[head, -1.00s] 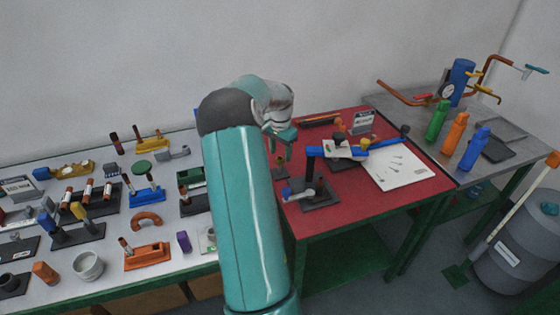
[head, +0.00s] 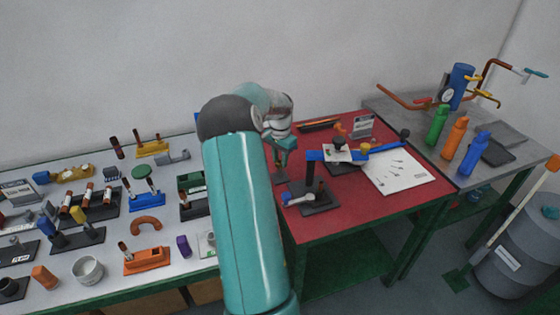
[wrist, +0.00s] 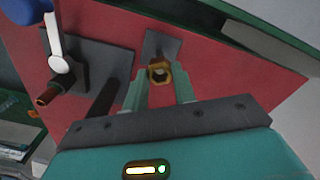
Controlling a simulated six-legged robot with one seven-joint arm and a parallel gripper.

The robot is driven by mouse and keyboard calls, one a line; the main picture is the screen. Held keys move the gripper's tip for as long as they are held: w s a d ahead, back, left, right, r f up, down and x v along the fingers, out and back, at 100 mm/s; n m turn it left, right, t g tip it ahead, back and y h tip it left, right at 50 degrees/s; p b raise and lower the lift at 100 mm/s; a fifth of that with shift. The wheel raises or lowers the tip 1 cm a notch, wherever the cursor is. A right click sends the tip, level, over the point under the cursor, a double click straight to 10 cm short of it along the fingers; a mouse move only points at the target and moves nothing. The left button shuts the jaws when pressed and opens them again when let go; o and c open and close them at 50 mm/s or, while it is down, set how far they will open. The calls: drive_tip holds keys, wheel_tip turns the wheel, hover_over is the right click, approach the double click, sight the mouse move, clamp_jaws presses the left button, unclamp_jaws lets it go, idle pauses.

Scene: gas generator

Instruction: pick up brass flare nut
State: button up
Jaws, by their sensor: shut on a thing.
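The brass flare nut (wrist: 160,71) is a small gold ring-shaped piece, seen in the wrist view between my fingertips. My gripper (wrist: 158,88) is shut on it, one pale green finger on each side. A small dark grey plate (wrist: 161,46) lies on the red table just beyond the nut in the wrist view; I cannot tell whether the nut touches it. In the head view my gripper (head: 280,158) points down over the left part of the red table, and the nut cannot be made out there.
A dark stand with a blue arm (head: 338,155) rises close to the right of my gripper. A white sheet (head: 398,171) lies on the red table (head: 350,212). The white table (head: 205,270) at left is crowded. Several bottles (head: 453,137) stand at right.

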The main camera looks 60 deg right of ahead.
drive_tip(key=shift+r, duration=0.4)
wheel_tip(320, 180, up, 3)
drive_tip(key=shift+s+a+f, duration=0.1)
drive_tip(key=shift+s+f, duration=0.05)
drive_tip(key=shift+f, duration=0.05)
drive_tip(key=s+a+r, duration=0.6)
drive_tip(key=s+r, duration=0.3)
drive_tip(key=s, duration=0.3)
drive_tip(key=s+f, duration=0.1)
drive_tip(key=s, duration=0.1)
drive_tip(key=s+d+f, duration=0.1)
drive_tip(key=s+f, duration=0.1)
drive_tip(key=shift+d, duration=0.2)
drive_tip(key=shift+s+f, duration=0.2)
drive_tip(key=shift+d+f, duration=0.1)
drive_tip(key=shift+f, duration=2.35)
